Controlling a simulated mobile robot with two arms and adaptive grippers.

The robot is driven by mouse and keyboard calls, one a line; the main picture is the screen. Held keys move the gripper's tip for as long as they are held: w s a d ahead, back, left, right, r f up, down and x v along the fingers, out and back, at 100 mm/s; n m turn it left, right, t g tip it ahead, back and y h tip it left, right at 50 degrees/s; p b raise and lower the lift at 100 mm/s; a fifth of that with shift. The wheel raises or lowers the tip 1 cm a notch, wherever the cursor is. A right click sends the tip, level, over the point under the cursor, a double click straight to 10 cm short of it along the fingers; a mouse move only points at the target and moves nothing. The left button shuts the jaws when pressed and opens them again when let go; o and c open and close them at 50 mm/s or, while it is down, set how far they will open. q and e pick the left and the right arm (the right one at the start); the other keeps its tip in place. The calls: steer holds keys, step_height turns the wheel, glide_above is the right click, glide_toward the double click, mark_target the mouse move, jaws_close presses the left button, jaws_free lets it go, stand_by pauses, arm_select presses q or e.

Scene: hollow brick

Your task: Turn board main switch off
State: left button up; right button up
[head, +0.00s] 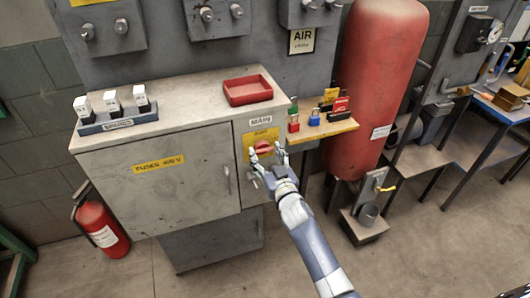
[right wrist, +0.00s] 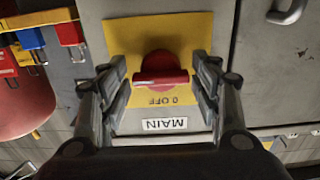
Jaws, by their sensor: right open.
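The main switch is a red rotary handle (head: 263,146) on a yellow plate, below the MAIN label (head: 261,120) on the right part of the grey cabinet. In the right wrist view, which is upside down, the red handle (right wrist: 160,78) lies across the picture, with "0 OFF" printed on the yellow plate (right wrist: 130,32) beside it. My right gripper (head: 266,157) is open in front of the switch. In the wrist view its fingers (right wrist: 161,85) stand on either side of the handle's ends, with a visible gap on both sides. My left gripper is out of view.
A grey fuse cabinet door (head: 160,185) is left of the switch. A red tray (head: 248,90) sits on the cabinet top. A small wooden shelf (head: 340,127) with coloured padlocks (head: 314,117) juts out to the right, near a red air tank (head: 375,80). A fire extinguisher (head: 100,230) stands lower left.

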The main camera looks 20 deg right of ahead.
steer(key=shift+w, duration=0.5)
steer(key=c, duration=0.8)
